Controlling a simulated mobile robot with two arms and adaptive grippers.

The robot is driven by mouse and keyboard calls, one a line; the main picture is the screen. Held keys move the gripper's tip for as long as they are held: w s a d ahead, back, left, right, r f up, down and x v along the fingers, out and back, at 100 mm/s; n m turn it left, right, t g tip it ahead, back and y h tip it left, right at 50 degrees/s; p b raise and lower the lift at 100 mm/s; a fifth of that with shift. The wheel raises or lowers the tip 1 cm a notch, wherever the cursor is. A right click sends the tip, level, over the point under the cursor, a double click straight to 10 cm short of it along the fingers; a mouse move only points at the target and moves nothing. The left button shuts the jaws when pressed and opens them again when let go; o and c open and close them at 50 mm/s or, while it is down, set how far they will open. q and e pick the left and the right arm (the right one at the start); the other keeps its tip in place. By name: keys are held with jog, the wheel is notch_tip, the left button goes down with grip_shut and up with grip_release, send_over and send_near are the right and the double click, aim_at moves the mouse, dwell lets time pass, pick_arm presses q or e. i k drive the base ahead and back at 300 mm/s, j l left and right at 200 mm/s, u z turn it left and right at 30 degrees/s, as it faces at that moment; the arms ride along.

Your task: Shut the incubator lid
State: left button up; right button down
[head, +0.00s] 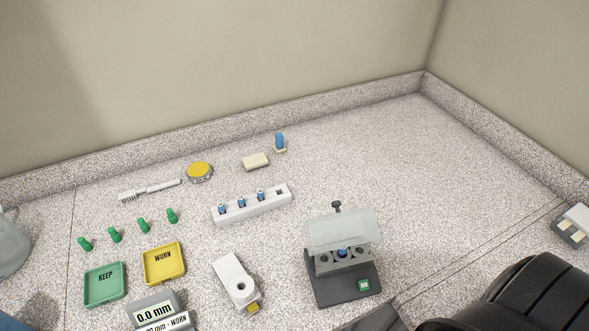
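The incubator (320,292) is a small dark grey box at the lower right of the head view. A grey block with wells sits on it, and a blue-topped vial (343,252) stands in the middle well. Its pale translucent lid (342,229) is raised, tilted up above the block at the back. A dark knob (337,205) shows just behind the lid. A green-lit button (363,285) is on the front right. Neither gripper can be made out. A dark ribbed form at the bottom right appears to be part of my arm.
A white rack (250,204) with several blue-topped vials stands behind and left. A white device (236,281) is left of the incubator. Green KEEP (105,285) and yellow WORN (164,264) trays lie further left.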

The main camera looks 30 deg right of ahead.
aim_at(336, 204)
jog(key=k+j+z, duration=0.3)
jog(key=k+z, duration=0.15)
jog(key=k+j+z, duration=0.1)
jog(key=k+z, duration=0.3)
jog(key=k, duration=0.2)
jog(key=k+z, duration=0.45)
jog(key=k+l, duration=0.05)
jog(key=k, duration=0.05)
